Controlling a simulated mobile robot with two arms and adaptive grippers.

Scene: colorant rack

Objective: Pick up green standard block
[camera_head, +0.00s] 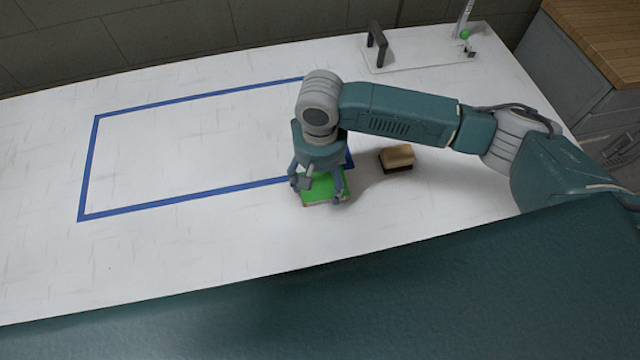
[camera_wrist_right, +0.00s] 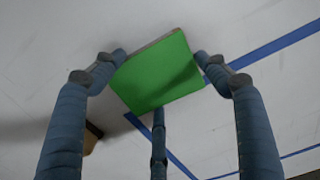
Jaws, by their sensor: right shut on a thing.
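The green standard block (camera_head: 322,188) is a flat square piece with a bright green top, near the lower right corner of the blue tape outline. My right gripper (camera_head: 320,190) is above it with fingers around its sides, shut on it. In the right wrist view the green block (camera_wrist_right: 158,75) sits between the fingertips of my right gripper (camera_wrist_right: 160,70), with a third finger at its near edge. I cannot tell whether the block touches the table. My left gripper is not in view.
A tan and dark brown block (camera_head: 397,158) lies right of my right gripper. A white board (camera_head: 420,58) with a dark handle and a metal post stands at the back right. The blue tape rectangle (camera_head: 88,165) is empty on the left. A wooden-topped cabinet (camera_head: 605,40) stands beyond the table.

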